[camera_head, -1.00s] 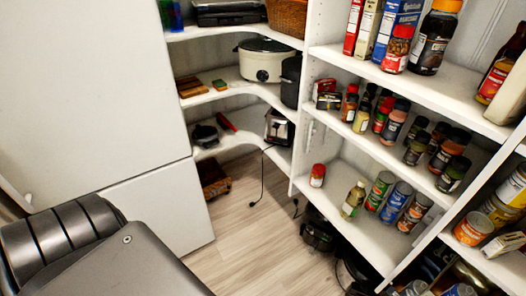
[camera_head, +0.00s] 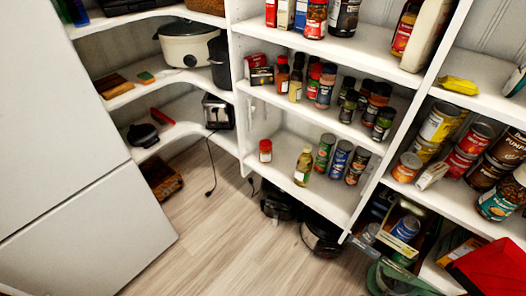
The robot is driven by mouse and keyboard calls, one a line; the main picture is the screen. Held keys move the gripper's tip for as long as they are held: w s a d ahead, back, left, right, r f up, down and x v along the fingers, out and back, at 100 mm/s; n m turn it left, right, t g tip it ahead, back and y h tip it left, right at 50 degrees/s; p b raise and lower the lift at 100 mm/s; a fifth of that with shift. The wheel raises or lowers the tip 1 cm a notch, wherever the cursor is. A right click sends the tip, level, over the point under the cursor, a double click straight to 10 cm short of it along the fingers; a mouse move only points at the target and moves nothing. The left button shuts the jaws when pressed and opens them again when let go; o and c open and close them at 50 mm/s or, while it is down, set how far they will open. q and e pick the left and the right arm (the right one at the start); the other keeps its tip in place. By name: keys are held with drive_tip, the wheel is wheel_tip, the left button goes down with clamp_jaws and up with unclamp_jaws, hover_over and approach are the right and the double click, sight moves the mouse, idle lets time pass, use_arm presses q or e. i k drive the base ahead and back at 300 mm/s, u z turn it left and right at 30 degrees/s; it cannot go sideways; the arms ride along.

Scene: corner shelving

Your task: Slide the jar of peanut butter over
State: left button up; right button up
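I cannot tell for certain which item is the peanut butter jar, as the labels are too small to read. A small jar with a red lid (camera_head: 265,150) stands alone at the left of the low shelf, beside a yellowish bottle (camera_head: 303,166). A red-labelled jar (camera_head: 316,18) stands on the upper shelf beside a dark bottle (camera_head: 344,16), its top near the picture's edge. Neither of my grippers is in view, and nothing is seen touching these jars.
Several cans (camera_head: 340,158) stand right of the bottle on the low shelf. Spice jars fill the shelf above. A white slow cooker (camera_head: 187,43) sits on the corner shelf. Black appliances (camera_head: 321,235) stand on the floor under the shelving. The wooden floor (camera_head: 205,250) is clear at front left.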

sight(265, 157)
drive_tip(key=u, duration=1.15)
drive_tip(key=i, duration=1.5)
drive_tip(key=z, duration=0.25)
